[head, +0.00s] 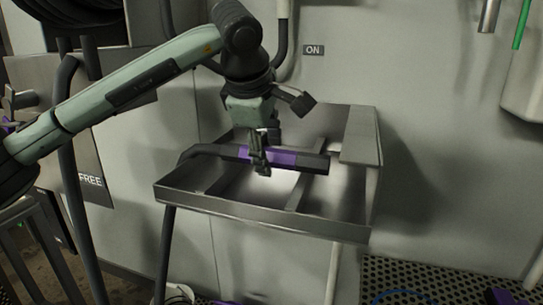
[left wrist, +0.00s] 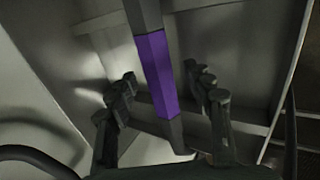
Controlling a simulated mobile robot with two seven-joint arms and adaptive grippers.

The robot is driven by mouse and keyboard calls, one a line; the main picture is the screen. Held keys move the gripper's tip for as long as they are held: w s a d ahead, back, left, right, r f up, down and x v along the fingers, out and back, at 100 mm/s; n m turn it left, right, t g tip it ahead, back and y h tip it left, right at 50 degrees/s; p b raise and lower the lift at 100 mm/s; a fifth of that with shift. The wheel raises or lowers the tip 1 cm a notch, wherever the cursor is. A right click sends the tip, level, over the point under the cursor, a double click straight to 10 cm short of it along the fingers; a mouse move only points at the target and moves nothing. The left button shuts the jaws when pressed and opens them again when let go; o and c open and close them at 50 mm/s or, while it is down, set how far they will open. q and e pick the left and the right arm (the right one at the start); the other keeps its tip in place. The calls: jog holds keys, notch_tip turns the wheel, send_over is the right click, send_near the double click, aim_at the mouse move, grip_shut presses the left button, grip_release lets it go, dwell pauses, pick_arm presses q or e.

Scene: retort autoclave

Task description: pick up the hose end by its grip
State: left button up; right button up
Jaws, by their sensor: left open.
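The hose end (head: 316,163) is a dark bar with a purple grip (head: 284,158). It lies across the top of a metal tray (head: 262,214), with the black hose (head: 196,152) leading off its left end. My left gripper (head: 261,163) points down at the grip, and its fingers hide part of the purple. In the left wrist view, the purple grip (left wrist: 158,72) runs between the two spread fingers of my left gripper (left wrist: 163,82). Gaps show on both sides, so the gripper is open. My right gripper is not in view.
The tray has raised walls and inner dividers close under the gripper. A pale wall with an "ON" label (head: 314,50) stands behind it. Black hoses hang at the left near a "FREE" sign (head: 90,181). A perforated dark surface (head: 440,275) lies lower right.

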aim_at(269, 152)
pick_arm(q)
jog(key=shift+w+d+f, duration=0.1)
jog(key=shift+f, duration=0.1)
grip_shut()
jog(key=shift+r, duration=0.15)
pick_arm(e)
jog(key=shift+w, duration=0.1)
pick_arm(q)
jog(key=shift+r, duration=0.45)
notch_tip(269, 152, up, 3)
jog(key=shift+f, duration=0.15)
jog(key=s+a+r+p, duration=0.2)
jog(key=a+r+p, duration=0.1)
jog(key=a+r, duration=0.8)
jog(key=shift+v, duration=0.75)
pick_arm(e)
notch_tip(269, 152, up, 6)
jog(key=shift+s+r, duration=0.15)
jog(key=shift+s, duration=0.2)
